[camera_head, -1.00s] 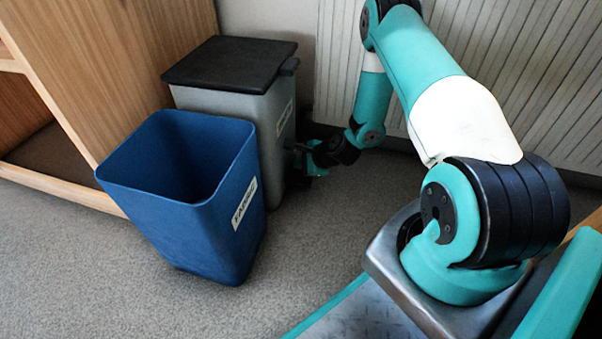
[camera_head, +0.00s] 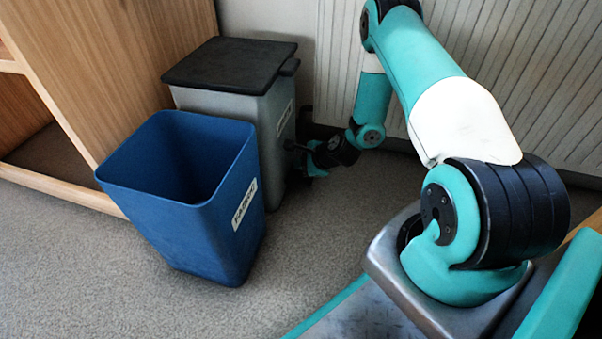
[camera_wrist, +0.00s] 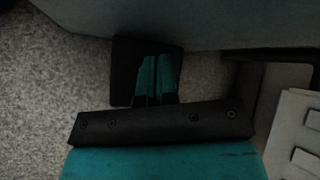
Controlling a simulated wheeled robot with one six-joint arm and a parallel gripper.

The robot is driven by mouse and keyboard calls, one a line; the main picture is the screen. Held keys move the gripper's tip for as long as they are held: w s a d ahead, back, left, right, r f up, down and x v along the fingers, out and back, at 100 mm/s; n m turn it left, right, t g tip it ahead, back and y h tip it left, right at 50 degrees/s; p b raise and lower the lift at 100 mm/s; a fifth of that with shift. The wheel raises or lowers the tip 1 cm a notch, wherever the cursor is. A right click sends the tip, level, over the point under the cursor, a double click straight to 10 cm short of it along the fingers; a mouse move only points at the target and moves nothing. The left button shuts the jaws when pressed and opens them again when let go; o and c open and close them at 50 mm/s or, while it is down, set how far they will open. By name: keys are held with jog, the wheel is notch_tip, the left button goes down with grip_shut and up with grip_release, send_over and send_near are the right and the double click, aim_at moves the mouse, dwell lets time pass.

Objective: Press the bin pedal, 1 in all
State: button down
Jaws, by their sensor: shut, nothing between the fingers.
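The grey pedal bin (camera_head: 226,102) stands against the wall in the head view, its black lid (camera_head: 231,64) down. Its wall (camera_wrist: 190,18) crosses the top of the wrist view. A black plate, which looks like the pedal (camera_wrist: 123,70), lies low at the foot of that wall. My gripper (camera_wrist: 156,60) is shut and empty, with its fingertips over the plate in the wrist view. I cannot tell whether they touch it. In the head view my gripper (camera_head: 303,160) is low beside the bin's right side, and the pedal is hidden there.
An open, empty blue bin (camera_head: 232,240) with a label stands in front of the grey bin. A wooden shelf unit (camera_head: 105,70) is at the left. A ribbed radiator (camera_head: 510,80) lines the wall behind my arm. Carpet in front is clear.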

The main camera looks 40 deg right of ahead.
aim_at(300, 174)
dwell(0.7)
jog(key=shift+f, duration=0.45)
jog(key=shift+s+f+b, duration=0.15)
jog(key=shift+f+b, duration=0.55)
jog(key=shift+f, duration=0.7)
dwell(1.0)
jog(key=shift+r, duration=0.15)
jog(key=shift+r+p, duration=1.7)
jog(key=shift+p, duration=0.15)
jog(key=shift+r, duration=0.1)
notch_tip(300, 174, up, 5)
jog(key=p, duration=0.5)
